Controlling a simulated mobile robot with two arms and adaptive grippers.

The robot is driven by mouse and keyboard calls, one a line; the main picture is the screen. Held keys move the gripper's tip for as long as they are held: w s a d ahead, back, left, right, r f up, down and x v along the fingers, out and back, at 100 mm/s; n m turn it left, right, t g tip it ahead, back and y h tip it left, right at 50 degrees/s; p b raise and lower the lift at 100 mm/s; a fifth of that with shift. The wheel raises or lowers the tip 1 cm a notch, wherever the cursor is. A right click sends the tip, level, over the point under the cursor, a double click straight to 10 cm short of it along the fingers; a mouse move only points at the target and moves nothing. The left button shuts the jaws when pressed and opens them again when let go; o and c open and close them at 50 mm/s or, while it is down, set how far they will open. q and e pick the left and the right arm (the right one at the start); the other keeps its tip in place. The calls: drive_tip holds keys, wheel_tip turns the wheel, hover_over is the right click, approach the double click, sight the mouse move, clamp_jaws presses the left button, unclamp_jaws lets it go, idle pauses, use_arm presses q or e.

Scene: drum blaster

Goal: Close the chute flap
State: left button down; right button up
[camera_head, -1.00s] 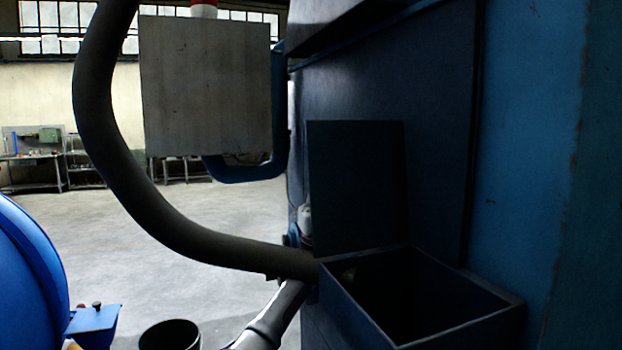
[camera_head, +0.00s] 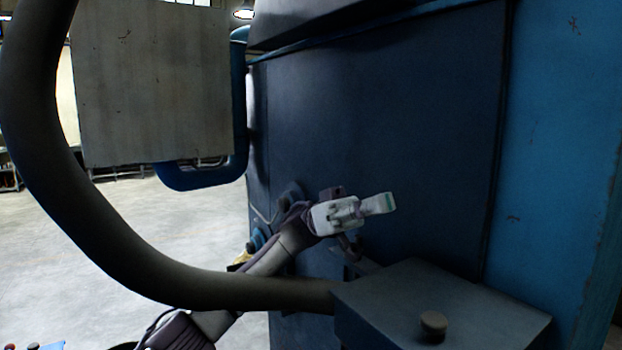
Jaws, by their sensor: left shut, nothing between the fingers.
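The chute flap (camera_head: 450,300) is a dark blue-grey lid with a round knob (camera_head: 433,325) on it. It lies flat over the top of the chute box (camera_head: 365,328) at the lower right, and no opening shows. My left gripper (camera_head: 388,203) is shut and empty. It is above and behind the flap's left part in the picture, in front of the machine's dark blue wall, apart from the flap. My right gripper does not show.
A thick dark hose (camera_head: 110,235) curves down from the upper left to the chute box. A grey control box (camera_head: 155,85) hangs at the upper left on a blue pipe (camera_head: 205,178). The blue machine wall (camera_head: 400,130) fills the right. Open floor (camera_head: 150,210) lies left.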

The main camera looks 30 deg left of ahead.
sight(425, 314)
use_arm(q)
drive_tip(key=s+d+f+t+y+p, duration=0.1)
drive_tip(key=d+f+y+p, duration=0.1)
drive_tip(key=s+d+f+t+y+p, duration=0.1)
drive_tip(key=d+f+y+p, duration=0.2)
drive_tip(key=s+d+f+t+y+p, duration=0.2)
drive_tip(key=p, duration=0.1)
drive_tip(key=shift+s+d+f+y, duration=0.1)
drive_tip(key=shift+d+f+y, duration=0.05)
drive_tip(key=shift+d+y, duration=0.2)
drive_tip(key=shift+s+d+f+t+y+p, duration=0.1)
drive_tip(key=shift+d+f+t+y+p, duration=0.25)
drive_tip(key=shift+f, duration=0.3)
drive_tip(key=shift+s+d+f+t+y+p, duration=0.15)
drive_tip(key=shift+f+y+p, duration=0.2)
drive_tip(key=shift+f, duration=0.45)
